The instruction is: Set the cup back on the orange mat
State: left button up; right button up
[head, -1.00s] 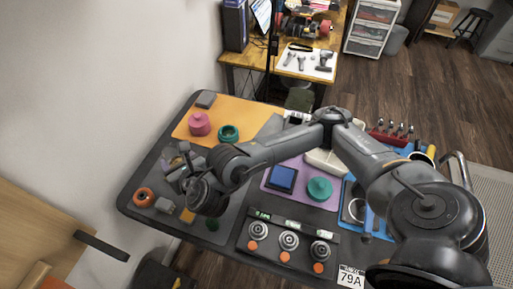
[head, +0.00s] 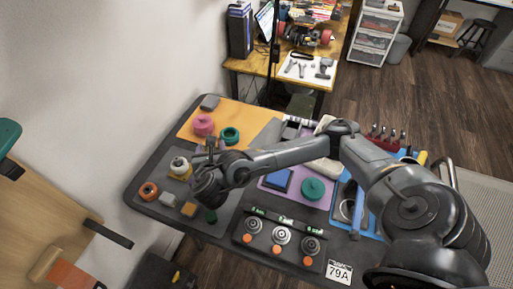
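The orange mat (head: 192,133) lies at the back left of the dark table. A pink round lidded pot (head: 203,125) and a green ring-shaped piece (head: 229,136) stand on it. I cannot tell for sure which thing is the cup. A pale round piece (head: 179,165) sits on something yellow on the grey area in front of the orange mat. My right arm reaches across from the right. My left gripper is not in view.
An orange ring (head: 149,190) and small blocks lie at the table's left end. A panel with dials (head: 281,236) is in front. A grey block (head: 210,103) is at the back corner.

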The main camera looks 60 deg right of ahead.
jog(key=s+d+f+m+g+h+p, duration=0.3)
jog(key=s+d+m+g+p, duration=0.35)
jog(key=s+d, duration=1.15)
jog(key=w+f+b, duration=0.1)
jog(key=w+f, duration=0.1)
jog(key=w, duration=0.2)
jog(key=w+f+b, duration=0.1)
jog(key=w+f, duration=0.1)
jog(key=w, duration=0.2)
jog(key=w+f+b, duration=0.1)
jog(key=w+f, duration=0.1)
jog(key=w, duration=0.2)
jog(key=shift+w+a+b, duration=0.2)
jog(key=shift+a+b, duration=0.05)
jog(key=shift+b, duration=0.05)
jog(key=shift+f+b, duration=0.6)
jog(key=shift+f, duration=1.45)
jog(key=o, duration=1.1)
jog(key=shift+f, duration=0.15)
